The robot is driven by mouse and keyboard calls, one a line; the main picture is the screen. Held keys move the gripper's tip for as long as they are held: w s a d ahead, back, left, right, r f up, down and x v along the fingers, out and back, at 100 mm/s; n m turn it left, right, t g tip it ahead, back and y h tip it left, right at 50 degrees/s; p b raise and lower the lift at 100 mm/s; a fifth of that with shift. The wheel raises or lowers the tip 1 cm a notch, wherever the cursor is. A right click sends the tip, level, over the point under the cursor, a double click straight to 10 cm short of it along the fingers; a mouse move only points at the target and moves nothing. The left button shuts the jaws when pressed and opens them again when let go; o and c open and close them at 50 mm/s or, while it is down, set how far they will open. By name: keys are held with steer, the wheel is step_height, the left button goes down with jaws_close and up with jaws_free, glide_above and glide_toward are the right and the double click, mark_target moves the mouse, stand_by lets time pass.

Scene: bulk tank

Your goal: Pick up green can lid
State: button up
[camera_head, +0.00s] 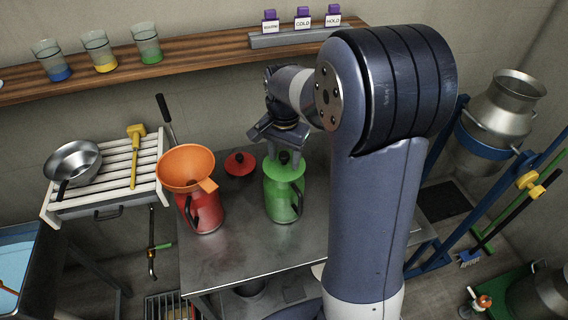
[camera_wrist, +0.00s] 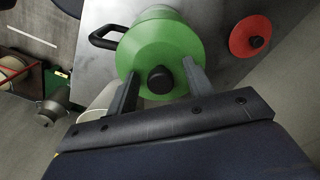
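The green can (camera_head: 282,203) stands upright on the metal table. Its green lid (camera_head: 284,172) sits on top, with a black knob (camera_head: 284,157) at its centre. The lid also shows in the wrist view (camera_wrist: 160,42), with its knob (camera_wrist: 160,80) between my fingers. My gripper (camera_head: 285,160) is above the can, pointing down. In the wrist view my gripper (camera_wrist: 161,70) is open, one finger on each side of the knob, with gaps showing. I cannot tell whether the fingertips touch the lid.
A red can (camera_head: 206,213) with an orange funnel (camera_head: 186,166) stands left of the green can. A red lid (camera_head: 240,163) lies on the table (camera_head: 240,255) behind. A slatted rack (camera_head: 108,190) holds a metal bowl (camera_head: 73,162). A wooden shelf (camera_head: 190,60) runs along the wall.

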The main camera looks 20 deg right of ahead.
steer(key=c, duration=1.1)
steer(key=shift+o, duration=0.2)
